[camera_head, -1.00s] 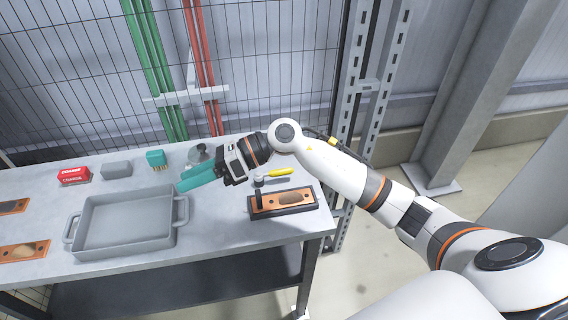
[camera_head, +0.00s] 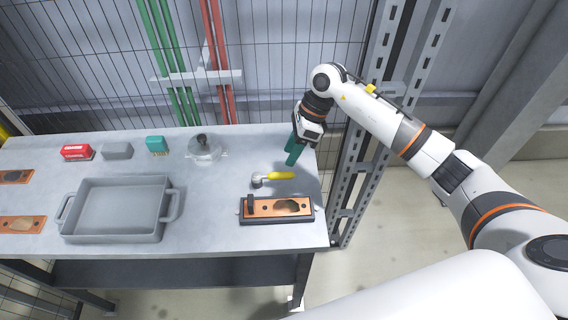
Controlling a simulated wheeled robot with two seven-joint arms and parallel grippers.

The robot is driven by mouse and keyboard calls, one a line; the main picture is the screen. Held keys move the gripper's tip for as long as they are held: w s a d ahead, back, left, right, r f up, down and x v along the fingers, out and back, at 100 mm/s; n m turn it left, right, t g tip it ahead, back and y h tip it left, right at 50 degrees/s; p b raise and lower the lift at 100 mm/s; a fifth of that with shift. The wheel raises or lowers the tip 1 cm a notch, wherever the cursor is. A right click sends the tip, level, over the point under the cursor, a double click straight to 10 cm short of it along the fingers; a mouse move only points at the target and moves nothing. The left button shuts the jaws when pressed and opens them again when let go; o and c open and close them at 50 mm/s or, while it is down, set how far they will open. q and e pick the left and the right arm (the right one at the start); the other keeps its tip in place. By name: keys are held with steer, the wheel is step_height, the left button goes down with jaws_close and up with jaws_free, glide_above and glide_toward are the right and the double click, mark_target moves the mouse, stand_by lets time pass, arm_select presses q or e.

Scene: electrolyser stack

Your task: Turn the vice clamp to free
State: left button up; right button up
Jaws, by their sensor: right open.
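A yellow-handled clamp lever (camera_head: 279,176) with a grey round end lies near the right end of the table. Its handle points right. Just in front of it is a dark holder (camera_head: 243,219) carrying an orange plate (camera_head: 265,207) with a dark oval patch and a small dark upright block at its left end. My right gripper (camera_head: 291,160) has teal fingers pointing down. It is open, behind and slightly right of the yellow handle, and appears apart from it. One finger largely hides the other. My left gripper is out of view.
A grey two-handled tray (camera_head: 168,203) stands left of the holder. A round grey fixture (camera_head: 204,149), a teal block (camera_head: 156,146), a grey block (camera_head: 117,150) and a red box (camera_head: 77,152) line the back. The grey table (camera_head: 215,190) is bare between tray and holder.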

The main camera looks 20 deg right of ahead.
mark_target(282, 173)
steer(key=x, duration=0.2)
steer(key=p+x, duration=0.1)
steer(key=shift+w+d+f, duration=0.2)
steer(key=shift+f, duration=0.2)
steer(key=x, duration=0.3)
steer(key=shift+d+p, duration=0.1)
steer(key=shift+p, duration=0.2)
steer(key=shift+f, duration=0.25)
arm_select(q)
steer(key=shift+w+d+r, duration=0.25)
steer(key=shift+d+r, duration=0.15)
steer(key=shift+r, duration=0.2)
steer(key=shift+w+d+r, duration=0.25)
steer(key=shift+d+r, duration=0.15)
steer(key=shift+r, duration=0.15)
arm_select(e)
jaws_close()
